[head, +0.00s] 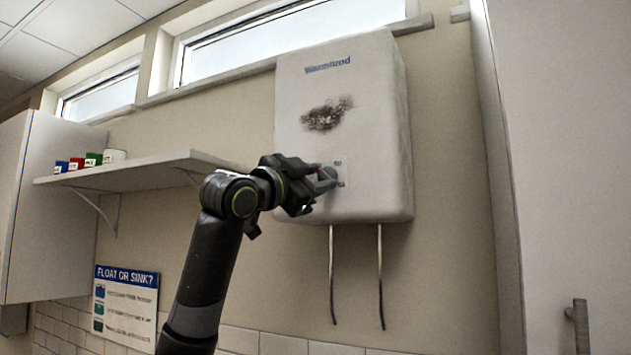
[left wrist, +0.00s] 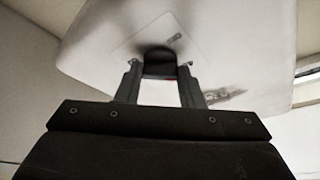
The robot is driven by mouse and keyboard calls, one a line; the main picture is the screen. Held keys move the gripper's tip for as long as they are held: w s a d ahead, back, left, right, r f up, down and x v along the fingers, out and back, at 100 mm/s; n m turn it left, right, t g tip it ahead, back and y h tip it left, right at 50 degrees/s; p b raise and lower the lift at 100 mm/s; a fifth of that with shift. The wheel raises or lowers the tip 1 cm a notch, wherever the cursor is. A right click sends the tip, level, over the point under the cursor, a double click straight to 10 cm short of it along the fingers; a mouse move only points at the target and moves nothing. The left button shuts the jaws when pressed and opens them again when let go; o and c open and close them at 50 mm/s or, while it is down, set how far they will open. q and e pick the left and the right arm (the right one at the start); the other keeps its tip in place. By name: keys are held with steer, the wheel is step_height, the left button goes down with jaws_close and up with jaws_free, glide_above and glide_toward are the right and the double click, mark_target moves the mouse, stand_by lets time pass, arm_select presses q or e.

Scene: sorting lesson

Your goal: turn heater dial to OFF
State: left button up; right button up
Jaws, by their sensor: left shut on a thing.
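The white water heater (head: 375,135) hangs on the wall in the head view, with a dark scorch mark on its front and two pipes below. Its dial (head: 327,173) is on the lower front, largely hidden by my left gripper (head: 324,180). In the left wrist view the heater (left wrist: 240,45) fills the upper part. There the dark dial (left wrist: 157,54) sits between the two fingers of the left gripper (left wrist: 159,72), which is shut on it. The small marks by the dial are too small to read. My right gripper is not in view.
A white shelf (head: 150,168) with several small coloured blocks or tins is to the left of my arm. A "FLOAT OR SINK?" poster (head: 125,305) hangs below it. A white cabinet or door with a handle (head: 580,325) stands at right. The wall right of the heater is clear.

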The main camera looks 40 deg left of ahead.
arm_select(q)
steer(key=n+y+b, duration=0.1)
steer(key=n, duration=0.3)
steer(key=n+y+b, duration=0.1)
steer(key=shift+w+d+f+n+t+y+b, duration=0.1)
steer(key=shift+d+f+n+t+y+b, duration=0.2)
steer(key=shift+n+t, duration=0.1)
steer(key=n+y+b, duration=0.1)
steer(key=n, duration=0.1)
steer(key=n+y+b, duration=0.1)
steer(key=n, duration=0.2)
steer(key=shift+y, duration=0.4)
steer(key=n+y+b, duration=0.1)
steer(key=n, duration=0.1)
steer(key=n+g+y+b, duration=0.1)
steer(key=n+b, duration=0.1)
steer(key=n, duration=0.1)
steer(key=shift+d+n+y, duration=0.2)
steer(key=shift+n+y, duration=0.1)
steer(key=shift+r+n+g+y+b, duration=0.15)
steer(key=shift+n+g+y+b, duration=0.3)
steer(key=shift+n, duration=0.65)
steer(key=shift+r+n+g+y+b, duration=0.1)
steer(key=shift+n+g+y+b, duration=0.35)
steer(key=shift+n, duration=0.65)
steer(key=shift+w, duration=0.1)
steer(key=o, duration=1)
steer(key=shift+d, duration=0.1)
